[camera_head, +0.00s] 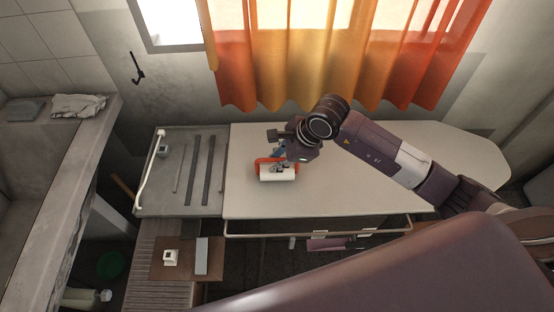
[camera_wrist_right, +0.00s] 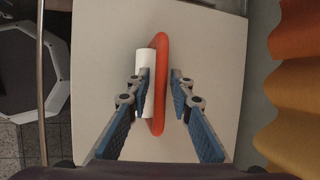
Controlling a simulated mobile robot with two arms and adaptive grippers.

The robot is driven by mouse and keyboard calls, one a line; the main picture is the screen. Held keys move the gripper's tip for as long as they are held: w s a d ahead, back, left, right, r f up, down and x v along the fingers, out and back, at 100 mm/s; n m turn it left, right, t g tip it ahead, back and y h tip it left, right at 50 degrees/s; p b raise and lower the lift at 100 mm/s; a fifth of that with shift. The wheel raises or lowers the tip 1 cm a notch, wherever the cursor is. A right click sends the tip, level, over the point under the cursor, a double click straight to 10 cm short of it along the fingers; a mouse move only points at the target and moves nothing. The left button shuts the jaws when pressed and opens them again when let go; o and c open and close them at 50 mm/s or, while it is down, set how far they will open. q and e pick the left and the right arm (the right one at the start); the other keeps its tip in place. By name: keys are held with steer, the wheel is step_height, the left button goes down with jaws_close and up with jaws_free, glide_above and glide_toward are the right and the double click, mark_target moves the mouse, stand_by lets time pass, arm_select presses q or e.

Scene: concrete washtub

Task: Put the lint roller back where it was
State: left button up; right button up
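The lint roller (camera_head: 278,175), a white roll with an orange-red handle, is on the pale ironing-board-like table near its left end. In the right wrist view the orange handle (camera_wrist_right: 161,120) runs lengthwise between the two blue fingers, with the white roll (camera_wrist_right: 147,62) beside it, partly covered by the left finger. My right gripper (camera_head: 281,158) is over it, pointing down. Its fingertips (camera_wrist_right: 161,78) stand apart on both sides of the handle, with a small gap visible at the right; a firm grip does not show. My left gripper is not in view.
The pale table top (camera_head: 370,195) is clear to the right. A grey metal rack (camera_head: 180,200) with dark bars adjoins it at the left. A brown board (camera_head: 185,272) below holds a small white object (camera_head: 170,257). An orange curtain (camera_head: 330,60) hangs behind. A concrete washtub (camera_head: 70,190) stands left.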

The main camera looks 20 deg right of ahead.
steer(key=shift+o, duration=0.2)
steer(key=shift+r, duration=0.1)
steer(key=shift+r, duration=0.25)
steer(key=v, duration=1.1)
steer(key=shift+s+d+r+b, duration=0.2)
steer(key=shift+s+r+b, duration=0.05)
steer(key=shift+b, duration=0.2)
